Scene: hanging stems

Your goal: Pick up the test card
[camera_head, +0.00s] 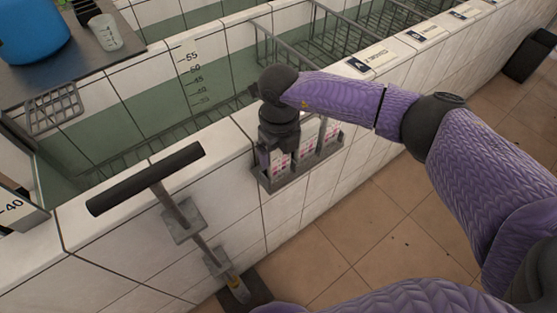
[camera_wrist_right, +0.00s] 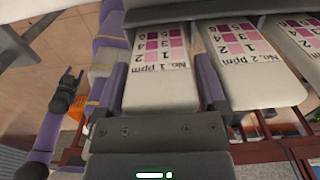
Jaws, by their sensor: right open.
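Test cards with pink and purple squares stand in a grey rack (camera_head: 297,176) on the outer face of the tiled tank wall. In the right wrist view, the card marked "No. 1 ppm" (camera_wrist_right: 162,72) lies between the two fingers of my right gripper (camera_head: 277,150). The fingers are open, one along each side of this card, and contact cannot be told. The "No. 2 ppm" card (camera_wrist_right: 243,62) is just to the right, with another card (camera_wrist_right: 303,40) beyond. My left gripper (camera_wrist_right: 70,88) shows small at the left of the wrist view; its jaw opening is unclear.
A black T-handle (camera_head: 147,180) stands left of the rack by the tiled wall (camera_head: 215,160). The tank behind holds green water and wire racks (camera_head: 345,40). Labels (camera_head: 373,57) line the wall top. Tiled floor (camera_head: 345,235) is open in front.

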